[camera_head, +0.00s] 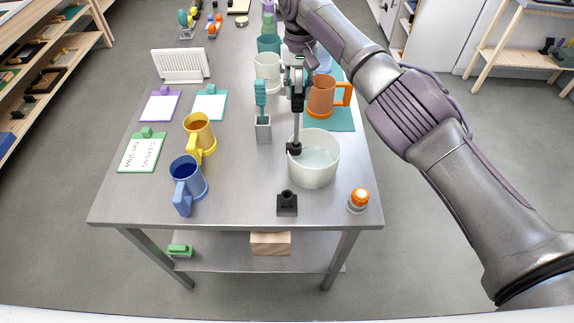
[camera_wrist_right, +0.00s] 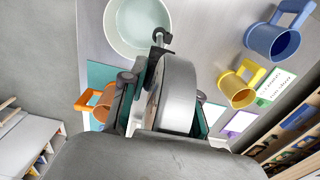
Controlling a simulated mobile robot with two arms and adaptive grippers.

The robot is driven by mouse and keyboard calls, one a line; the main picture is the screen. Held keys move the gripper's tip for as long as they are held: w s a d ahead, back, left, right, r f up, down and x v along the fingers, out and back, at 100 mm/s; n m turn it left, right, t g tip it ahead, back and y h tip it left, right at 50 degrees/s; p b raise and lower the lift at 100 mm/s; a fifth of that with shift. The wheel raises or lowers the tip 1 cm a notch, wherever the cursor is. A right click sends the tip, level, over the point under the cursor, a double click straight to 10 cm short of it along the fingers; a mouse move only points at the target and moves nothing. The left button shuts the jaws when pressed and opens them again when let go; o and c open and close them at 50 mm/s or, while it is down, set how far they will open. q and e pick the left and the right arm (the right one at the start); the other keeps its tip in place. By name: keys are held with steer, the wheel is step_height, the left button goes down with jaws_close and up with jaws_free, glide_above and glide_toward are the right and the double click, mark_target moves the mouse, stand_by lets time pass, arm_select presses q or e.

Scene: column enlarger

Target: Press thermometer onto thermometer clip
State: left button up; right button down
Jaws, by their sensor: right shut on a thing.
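My right gripper (camera_head: 298,76) points down above the table and is shut on the thermometer. In the right wrist view the gripper (camera_wrist_right: 160,95) has its fingers on either side of the thermometer's round grey head (camera_wrist_right: 178,95). The thermometer's thin grey stem (camera_head: 297,122) hangs down from the gripper. The black thermometer clip (camera_head: 294,148) sits on the left rim of the white bowl (camera_head: 326,180); it also shows in the right wrist view (camera_wrist_right: 163,37). The stem's lower end meets the clip in the picture; I cannot tell if it is seated. My left gripper is out of view.
An orange mug (camera_head: 321,97) stands just right of the gripper, and a grey holder (camera_head: 263,130) with a teal-handled tool stands left. A black block (camera_head: 287,204) and an orange-topped button (camera_head: 358,199) are near the front edge. Yellow (camera_head: 201,132) and blue (camera_head: 188,180) mugs stand left.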

mark_target(297, 112)
steer(key=shift+f+b, duration=0.55)
steer(key=shift+f, duration=2.05)
steer(key=shift+f+b, duration=0.55)
steer(key=shift+f, duration=0.7)
steer(key=shift+f+b, duration=1.35)
steer(key=shift+f, duration=0.85)
steer(key=c, duration=0.8)
jaws_free()
steer(key=shift+o, duration=0.2)
steer(key=shift+r, duration=0.1)
